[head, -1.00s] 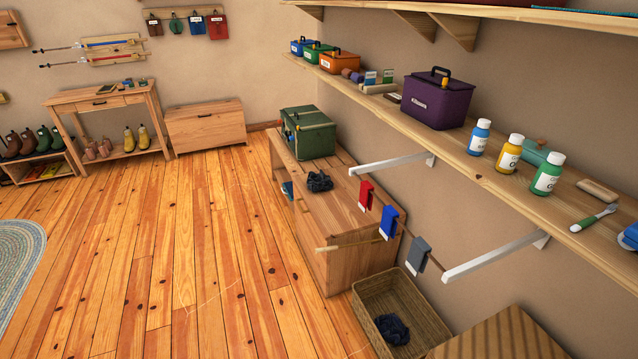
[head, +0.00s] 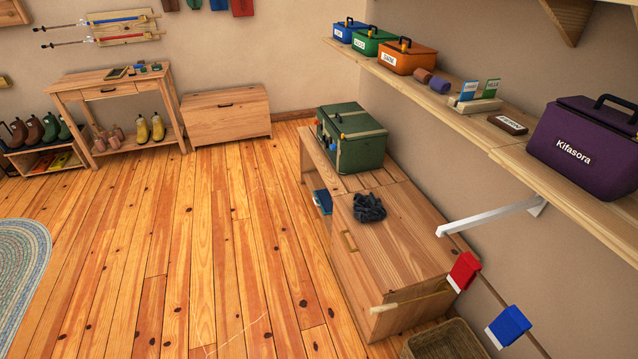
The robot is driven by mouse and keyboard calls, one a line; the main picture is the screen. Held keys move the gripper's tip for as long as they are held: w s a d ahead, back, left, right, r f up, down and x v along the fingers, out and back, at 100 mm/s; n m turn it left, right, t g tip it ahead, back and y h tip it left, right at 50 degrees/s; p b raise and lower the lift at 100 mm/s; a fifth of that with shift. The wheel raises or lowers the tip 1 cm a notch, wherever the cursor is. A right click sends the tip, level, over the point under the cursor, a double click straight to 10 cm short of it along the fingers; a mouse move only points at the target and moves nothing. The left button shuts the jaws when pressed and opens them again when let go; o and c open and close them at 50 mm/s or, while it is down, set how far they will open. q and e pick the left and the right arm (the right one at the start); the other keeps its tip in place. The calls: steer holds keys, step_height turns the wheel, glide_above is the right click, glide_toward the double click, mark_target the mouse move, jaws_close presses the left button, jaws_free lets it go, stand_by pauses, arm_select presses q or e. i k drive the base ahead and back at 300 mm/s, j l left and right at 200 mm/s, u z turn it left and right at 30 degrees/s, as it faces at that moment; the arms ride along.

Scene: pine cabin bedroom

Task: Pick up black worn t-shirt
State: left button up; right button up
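A crumpled dark, nearly black cloth (head: 369,207) lies on top of the low wooden cabinet (head: 400,245), in the middle right of the head view. It looks like a worn t-shirt, but its shape is too bunched to be sure. It is unobstructed and lies in front of the green box (head: 351,138). Neither of my grippers is in view.
A wall shelf (head: 480,132) with boxes overhangs on the right. The plank floor left of the cabinet is clear.

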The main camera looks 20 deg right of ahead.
mark_target(366, 209)
steer(key=i+z, duration=0.15)
steer(key=i, duration=0.3)
steer(key=i+j+z, duration=0.1)
steer(key=i, duration=0.4)
steer(key=i+j+z, duration=0.15)
steer(key=i, duration=0.3)
